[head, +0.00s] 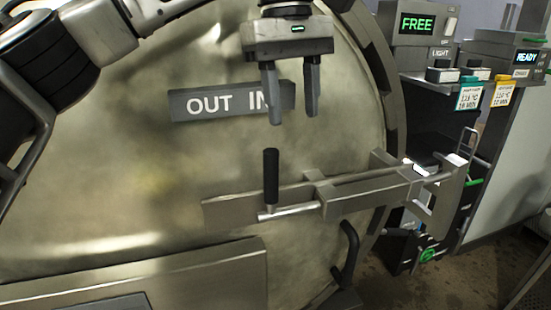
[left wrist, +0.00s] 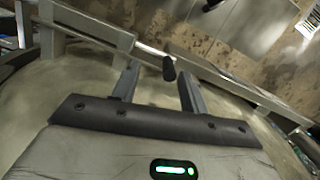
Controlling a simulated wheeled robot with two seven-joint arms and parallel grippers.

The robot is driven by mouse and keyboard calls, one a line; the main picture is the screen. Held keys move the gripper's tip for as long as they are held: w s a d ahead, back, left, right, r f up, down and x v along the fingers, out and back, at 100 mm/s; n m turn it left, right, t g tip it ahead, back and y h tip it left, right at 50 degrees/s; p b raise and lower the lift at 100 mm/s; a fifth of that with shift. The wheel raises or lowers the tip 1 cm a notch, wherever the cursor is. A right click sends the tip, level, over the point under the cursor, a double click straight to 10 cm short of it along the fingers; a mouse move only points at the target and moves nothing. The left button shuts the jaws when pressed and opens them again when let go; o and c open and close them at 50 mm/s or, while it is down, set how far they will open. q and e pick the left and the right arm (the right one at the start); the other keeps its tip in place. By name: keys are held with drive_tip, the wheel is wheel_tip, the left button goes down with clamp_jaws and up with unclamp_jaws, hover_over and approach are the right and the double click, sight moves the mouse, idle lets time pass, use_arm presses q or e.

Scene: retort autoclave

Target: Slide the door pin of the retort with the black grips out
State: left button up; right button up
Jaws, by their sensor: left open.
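The retort door (head: 130,120) is a large round metal face filling the left of the head view, with a plate (head: 215,102) reading OUT and IN. The door pin (head: 290,210) is a bright rod lying through a bracket (head: 370,192) at the door's right side. Its black grip (head: 270,178) stands upright near the rod's left end; it also shows in the left wrist view (left wrist: 169,68). My left gripper (head: 291,118) is open and empty, pointing down, above the grip and apart from it. In the left wrist view the grip appears between the fingers, beyond them. My right gripper is not seen.
A black curved handle (head: 346,255) sits below the bracket. A metal ledge (head: 130,280) crosses the lower left. At right stand a panel reading FREE (head: 417,24), another reading READY (head: 526,58), and blue (head: 469,95) and yellow (head: 502,93) tags.

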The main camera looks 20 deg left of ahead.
use_arm(q)
drive_tip(key=shift+t+y, duration=0.4)
drive_tip(key=shift+y, duration=0.3)
drive_tip(key=a+r, duration=0.3)
drive_tip(key=shift+w+a, duration=0.1)
drive_tip(key=shift+a, duration=0.1)
drive_tip(key=b, duration=0.2)
approach(270, 172)
drive_tip(key=shift+w+a+f, duration=0.2)
drive_tip(key=shift+w+f, duration=0.2)
drive_tip(key=shift+w, duration=0.25)
wheel_tip(270, 172, down, 10)
drive_tip(key=shift+b, duration=0.6)
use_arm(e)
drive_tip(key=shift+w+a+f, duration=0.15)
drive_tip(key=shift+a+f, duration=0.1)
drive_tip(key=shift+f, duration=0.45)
use_arm(q)
clamp_jaws()
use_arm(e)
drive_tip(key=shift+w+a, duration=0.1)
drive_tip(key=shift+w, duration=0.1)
